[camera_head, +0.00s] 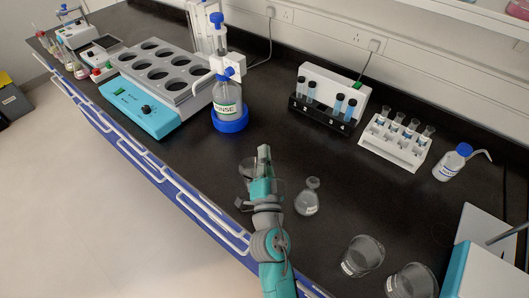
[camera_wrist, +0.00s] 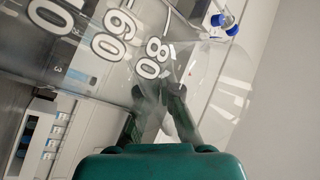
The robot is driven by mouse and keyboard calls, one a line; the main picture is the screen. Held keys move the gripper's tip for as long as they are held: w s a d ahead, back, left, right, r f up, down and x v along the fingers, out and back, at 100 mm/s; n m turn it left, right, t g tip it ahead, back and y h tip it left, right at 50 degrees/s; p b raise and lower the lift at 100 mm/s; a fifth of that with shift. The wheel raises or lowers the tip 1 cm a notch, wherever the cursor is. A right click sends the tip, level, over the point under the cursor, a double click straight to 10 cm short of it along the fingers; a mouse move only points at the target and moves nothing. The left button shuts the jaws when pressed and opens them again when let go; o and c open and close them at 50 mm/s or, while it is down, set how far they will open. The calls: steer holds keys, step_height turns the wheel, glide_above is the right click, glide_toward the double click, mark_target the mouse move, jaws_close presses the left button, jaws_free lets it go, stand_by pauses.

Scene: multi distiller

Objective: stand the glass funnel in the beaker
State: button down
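My gripper (camera_head: 264,158) reaches over the bench, and its fingers also show in the wrist view (camera_wrist: 158,105). They stand a little apart, with clear glass between them that appears to be the glass funnel (camera_wrist: 165,122); its outline is faint. A clear glass beaker (camera_head: 246,171) stands at my gripper, partly hidden behind the arm. Large white graduation marks on glass (camera_wrist: 150,66) fill the upper left of the wrist view, close to the fingers. I cannot tell whether the funnel touches the beaker.
A small flask (camera_head: 307,198) stands just right of my gripper. Two more beakers (camera_head: 362,257) (camera_head: 411,282) stand at the lower right.

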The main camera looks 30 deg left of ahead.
steer(key=shift+f, duration=0.15)
steer(key=c, duration=1.2)
jaws_free()
steer(key=shift+c, duration=0.2)
steer(key=shift+s+d+f, duration=0.1)
steer(key=v, duration=1)
steer(key=shift+s, duration=0.15)
steer(key=shift+s+d, duration=0.45)
steer(key=shift+s, duration=0.15)
